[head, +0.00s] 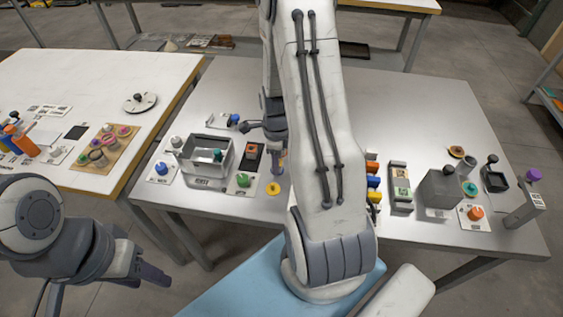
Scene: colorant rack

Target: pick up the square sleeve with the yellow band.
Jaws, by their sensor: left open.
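I cannot make out a square sleeve with a yellow band for certain; my raised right arm hides the middle of the steel table (320,85). A round yellow piece (273,188) lies on the table just left of that arm. A yellow block shows in a row of coloured blocks (373,182) right of the arm. My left gripper (143,278) is open and empty at the lower left, in front of the tables and away from the objects. My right gripper (262,127) is above the table's middle, partly hidden by its arm; its jaws are unclear.
A grey open box (207,171) stands left on the steel table. A grey block (440,190), a purple-topped post (524,210) and an orange knob (475,213) stand right. The white table (60,75) at left bears a tan pegged tray (104,160). The steel table's back is mostly clear.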

